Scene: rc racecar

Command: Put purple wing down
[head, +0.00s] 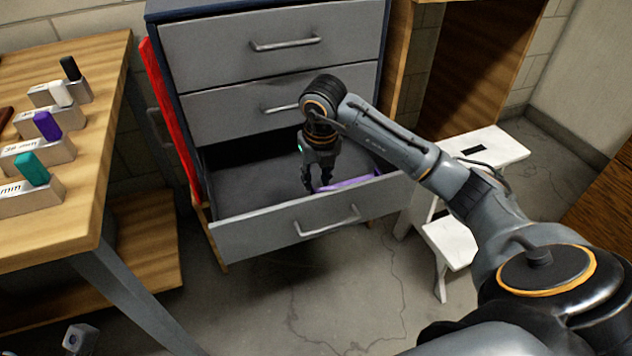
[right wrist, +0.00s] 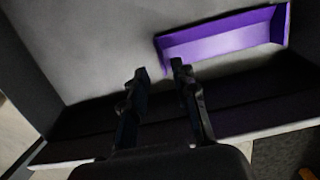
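The purple wing (head: 346,184) lies inside the open bottom drawer (head: 280,236) of the grey cabinet, near its front wall. In the right wrist view the wing (right wrist: 222,42) is a long purple piece with a raised end, resting on the drawer floor. My right gripper (head: 317,187) reaches down into the drawer at the wing's left end. In the right wrist view its fingers (right wrist: 159,70) are apart with nothing between them. One fingertip is close to the wing's near left corner; I cannot tell whether they touch.
A wooden table (head: 75,205) at the left holds several blocks with coloured pieces. The drawer above (head: 235,108) is shut. A white step stool (head: 490,150) stands right of the cabinet. A red panel (head: 172,120) leans along the cabinet's left side.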

